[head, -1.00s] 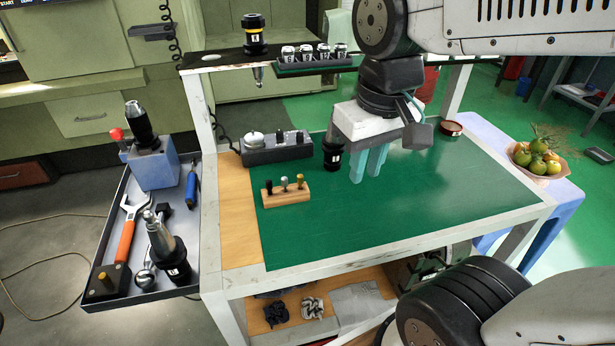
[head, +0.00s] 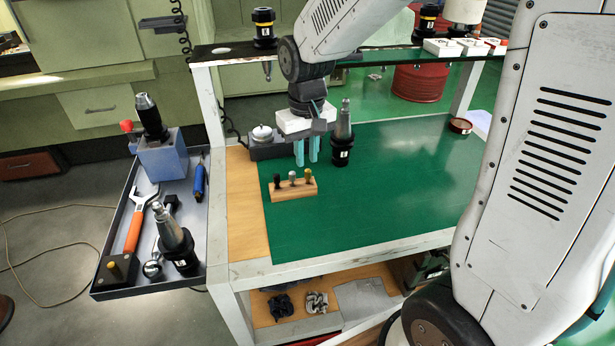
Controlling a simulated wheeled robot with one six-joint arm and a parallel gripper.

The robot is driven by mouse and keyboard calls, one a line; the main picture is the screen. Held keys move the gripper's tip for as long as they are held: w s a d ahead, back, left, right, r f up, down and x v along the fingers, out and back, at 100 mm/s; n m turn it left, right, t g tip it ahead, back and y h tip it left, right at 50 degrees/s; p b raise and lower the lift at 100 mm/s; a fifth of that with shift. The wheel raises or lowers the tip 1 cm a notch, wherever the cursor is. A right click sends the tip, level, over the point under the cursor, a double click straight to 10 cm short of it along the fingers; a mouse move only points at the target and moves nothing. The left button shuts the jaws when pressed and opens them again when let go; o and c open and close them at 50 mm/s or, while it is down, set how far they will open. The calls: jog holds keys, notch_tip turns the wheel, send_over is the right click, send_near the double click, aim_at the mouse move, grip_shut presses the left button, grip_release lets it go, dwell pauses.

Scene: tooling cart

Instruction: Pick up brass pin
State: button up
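A small wooden block (head: 290,193) stands on the green mat near its left edge and holds three upright pins. The brass pin (head: 308,174) is the rightmost, a silver pin (head: 292,178) is in the middle, and a black pin (head: 277,181) is at the left. My gripper (head: 306,159) points down with its two teal fingers apart and nothing between them. In the picture the fingertips appear just above the brass pin; I cannot tell the exact height or depth gap. Another brass-coloured peg (head: 113,267) stands in a black block in the side tray.
A black tool holder with a grey taper (head: 341,142) stands just right of my gripper. A grey fixture (head: 266,147) is behind the pin block. An overhead shelf (head: 222,56) crosses behind my arm. The mat's right side (head: 400,190) is mostly clear.

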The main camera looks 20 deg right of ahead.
aim_at(308, 170)
notch_tip(308, 170, down, 5)
jog(key=shift+s+d+f, duration=0.1)
grip_shut()
dwell(0.3)
